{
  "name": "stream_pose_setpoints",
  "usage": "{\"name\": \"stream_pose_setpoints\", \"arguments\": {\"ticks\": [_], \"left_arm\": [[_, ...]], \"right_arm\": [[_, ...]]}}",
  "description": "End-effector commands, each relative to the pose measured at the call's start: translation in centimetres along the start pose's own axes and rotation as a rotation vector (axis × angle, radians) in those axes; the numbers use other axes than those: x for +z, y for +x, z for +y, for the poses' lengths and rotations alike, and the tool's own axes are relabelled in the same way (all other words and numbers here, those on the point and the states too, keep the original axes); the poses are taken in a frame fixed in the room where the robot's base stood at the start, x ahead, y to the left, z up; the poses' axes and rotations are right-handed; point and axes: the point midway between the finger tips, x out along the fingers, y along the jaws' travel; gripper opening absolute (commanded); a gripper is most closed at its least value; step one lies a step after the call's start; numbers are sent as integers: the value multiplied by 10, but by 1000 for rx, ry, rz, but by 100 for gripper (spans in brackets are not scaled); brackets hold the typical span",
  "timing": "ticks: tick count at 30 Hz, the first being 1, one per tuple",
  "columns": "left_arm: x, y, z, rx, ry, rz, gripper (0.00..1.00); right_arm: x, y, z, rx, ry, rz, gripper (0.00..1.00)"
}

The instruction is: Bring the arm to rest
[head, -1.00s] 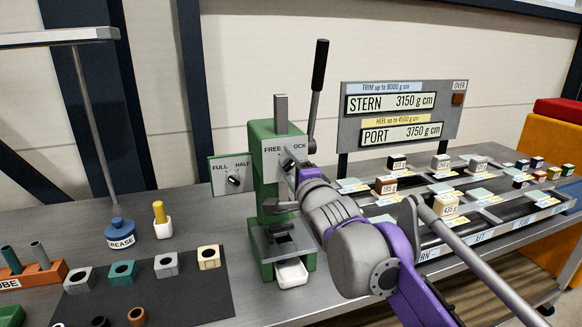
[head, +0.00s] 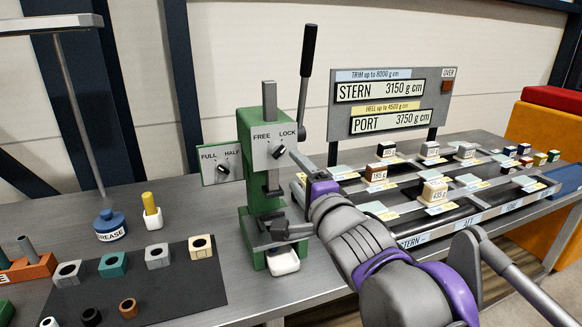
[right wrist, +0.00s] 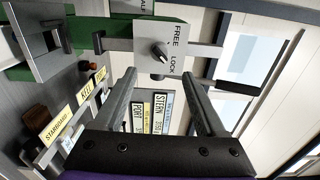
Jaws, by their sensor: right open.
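My right gripper (head: 299,172) comes in from the lower right in the head view. It is beside the green press (head: 251,190), a little right of the FREE/LOCK plate (head: 274,147). In the right wrist view the two fingers (right wrist: 159,85) are spread apart with nothing between them. The plate with its black knob (right wrist: 160,52) lies beyond the fingertips, and a gap seems to separate them. In the head view the knob (head: 279,152) seems to point toward LOCK. My left gripper is not in view.
The press lever (head: 308,60) stands upright near my gripper. Right are a rack of labelled blocks (head: 435,192) and a STERN/PORT display (head: 392,100). Left are a dark mat (head: 190,283) with several blocks and a grease pot (head: 109,226).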

Motion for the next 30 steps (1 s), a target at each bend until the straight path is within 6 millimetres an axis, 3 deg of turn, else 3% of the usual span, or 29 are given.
{"name": "stream_pose_setpoints", "arguments": {"ticks": [13, 17, 20, 23, 27, 30], "left_arm": [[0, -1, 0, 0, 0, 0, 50], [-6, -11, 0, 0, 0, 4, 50], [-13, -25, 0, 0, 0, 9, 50], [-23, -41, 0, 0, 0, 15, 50], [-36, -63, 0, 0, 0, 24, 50], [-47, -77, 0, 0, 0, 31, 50]], "right_arm": [[-2, -6, 1, 6, -10, 5, 73], [-16, -19, 19, 78, -116, 51, 73], [-37, -43, 53, 214, -290, 100, 73], [-59, -81, 99, 402, -500, 110, 73], [-75, -144, 165, 671, -774, 15, 73], [-77, -193, 208, 836, -942, -125, 73]]}}
